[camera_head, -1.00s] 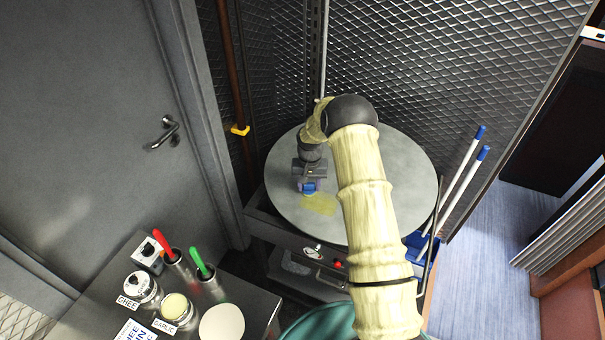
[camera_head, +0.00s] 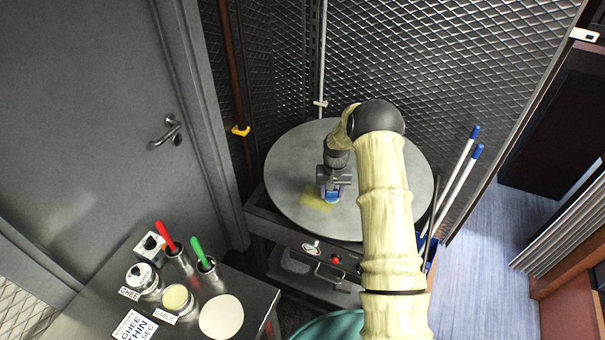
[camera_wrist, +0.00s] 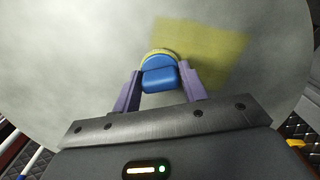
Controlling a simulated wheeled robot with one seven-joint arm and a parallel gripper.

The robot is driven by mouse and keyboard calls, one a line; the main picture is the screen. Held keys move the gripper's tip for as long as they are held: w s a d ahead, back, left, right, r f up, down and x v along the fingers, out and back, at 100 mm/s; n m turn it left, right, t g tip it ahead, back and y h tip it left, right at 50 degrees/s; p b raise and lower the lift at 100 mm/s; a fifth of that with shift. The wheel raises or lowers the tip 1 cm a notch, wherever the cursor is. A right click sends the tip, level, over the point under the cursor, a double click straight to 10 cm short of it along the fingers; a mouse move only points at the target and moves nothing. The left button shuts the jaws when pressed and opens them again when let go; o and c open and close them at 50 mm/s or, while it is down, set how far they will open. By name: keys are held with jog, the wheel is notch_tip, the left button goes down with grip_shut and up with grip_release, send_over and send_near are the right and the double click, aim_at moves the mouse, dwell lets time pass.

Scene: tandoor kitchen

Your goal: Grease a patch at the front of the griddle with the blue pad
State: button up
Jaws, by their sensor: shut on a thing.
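The round grey griddle (camera_head: 289,163) stands in the corner by the mesh walls. A yellowish greased patch (camera_head: 316,194) shows on its front part; it also shows in the wrist view (camera_wrist: 215,50). My gripper (camera_head: 332,193) is over the front of the griddle, at the right side of the patch in the head view. In the wrist view my gripper (camera_wrist: 160,84) is shut on the blue pad (camera_wrist: 158,79), with a finger on each side. The pad's yellowish edge is down at the griddle surface; I cannot tell how firmly it touches.
A side table at lower left holds a ghee jar (camera_head: 142,279), a garlic jar (camera_head: 177,300), red-handled (camera_head: 166,237) and green-handled (camera_head: 197,252) tools in metal cups, and a pale disc (camera_head: 221,316). Blue-tipped white poles (camera_head: 460,185) stand right of the griddle.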

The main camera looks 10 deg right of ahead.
jog(key=shift+s+d, duration=0.45)
jog(key=shift+d, duration=0.25)
notch_tip(320, 180, up, 2)
jog(key=shift+r+p, duration=0.25)
jog(key=shift+p, duration=0.25)
jog(key=shift+a+r+p, duration=0.1)
jog(key=shift+r+p, duration=0.3)
jog(key=shift+r, duration=0.3)
jog(key=shift+r+p, duration=0.4)
jog(key=shift+r, duration=0.35)
notch_tip(320, 180, up, 2)
jog(key=shift+w+r+p, duration=0.1)
jog(key=shift+w+p, duration=0.05)
jog(key=shift+p, duration=0.4)
jog(key=shift+s+d+r, duration=0.2)
jog(key=shift+d+r, duration=0.05)
jog(key=shift+d, duration=0.1)
jog(key=shift+a, duration=0.4)
jog(key=shift+d, duration=0.15)
